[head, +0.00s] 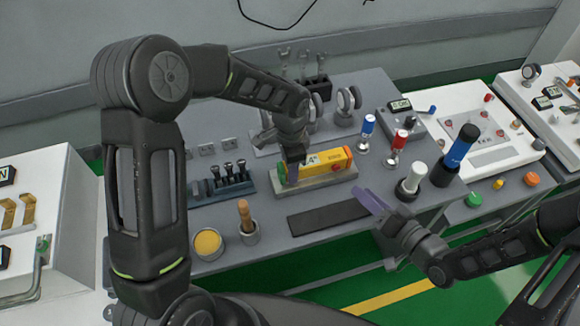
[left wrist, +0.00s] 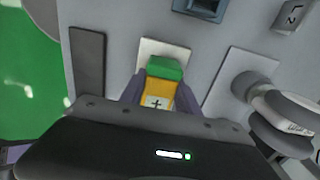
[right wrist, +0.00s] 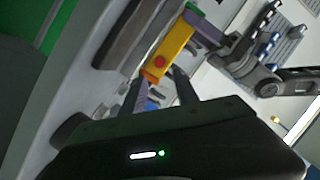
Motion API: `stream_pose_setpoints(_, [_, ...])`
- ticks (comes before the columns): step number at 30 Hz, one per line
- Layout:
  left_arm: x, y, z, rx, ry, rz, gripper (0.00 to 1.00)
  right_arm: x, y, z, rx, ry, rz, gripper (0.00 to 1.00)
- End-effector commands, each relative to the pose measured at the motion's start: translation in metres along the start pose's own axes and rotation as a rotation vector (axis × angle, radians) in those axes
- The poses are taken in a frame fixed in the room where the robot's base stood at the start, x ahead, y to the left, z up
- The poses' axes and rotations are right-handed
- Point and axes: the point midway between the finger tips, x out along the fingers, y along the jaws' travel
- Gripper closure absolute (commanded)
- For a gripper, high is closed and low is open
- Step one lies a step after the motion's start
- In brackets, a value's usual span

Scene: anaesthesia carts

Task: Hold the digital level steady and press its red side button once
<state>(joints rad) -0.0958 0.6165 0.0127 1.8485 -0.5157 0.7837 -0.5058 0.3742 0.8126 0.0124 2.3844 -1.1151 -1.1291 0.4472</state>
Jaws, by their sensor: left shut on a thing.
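The digital level is a yellow bar (head: 330,160) with a green end. It lies on a low pale block (head: 325,183) on the grey bench top. My left gripper (head: 291,172) is shut on it near the green end; in the left wrist view the level (left wrist: 160,92) sits between the fingers. The red button (right wrist: 160,62) shows on the level's side in the right wrist view. My right gripper (right wrist: 161,88) is open and empty, its fingers apart and pointing towards the button side. In the head view it is right of and nearer than the level, apart from it.
A dark flat strip (head: 328,218) lies in front of the level. A white-topped cylinder (head: 411,178) and a blue-and-black one (head: 457,153) stand beside my right gripper. A pot with a wooden handle (head: 246,222) and a yellow-filled cup (head: 207,242) stand front left.

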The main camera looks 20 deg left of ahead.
Motion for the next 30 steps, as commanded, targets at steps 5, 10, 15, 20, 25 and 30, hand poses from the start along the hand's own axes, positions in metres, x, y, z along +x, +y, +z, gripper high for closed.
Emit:
stream_pose_setpoints(5, [-0.0002,-0.0002,-0.0001,0.0,0.0,0.0,1.0,0.0,0.0,0.0,0.0,0.0,0.0,0.78])
stream_pose_setpoints(10, [-0.0002,-0.0002,-0.0001,0.0,0.0,0.0,1.0,0.0,0.0,0.0,0.0,0.0,0.0,0.91])
stream_pose_setpoints(15, [-0.0002,-0.0002,-0.0001,0.0,0.001,-0.001,1.0,0.0,0.0,0.0,0.0,0.0,0.0,1.0])
stream_pose_setpoints(20, [-0.0002,-0.0002,-0.0001,0.0,0.001,-0.001,1.0,0.0,0.0,0.0,0.0,0.0,0.0,1.0])
stream_pose_setpoints(25, [-0.0002,-0.0003,-0.0001,0.0,0.001,-0.001,1.0,0.0,0.0,0.0,0.0,0.0,0.0,1.0])
stream_pose_setpoints(30, [-0.0003,-0.0003,-0.0002,0.0,0.001,-0.001,1.0,0.0,0.0,0.0,0.0,0.0,0.0,1.0])
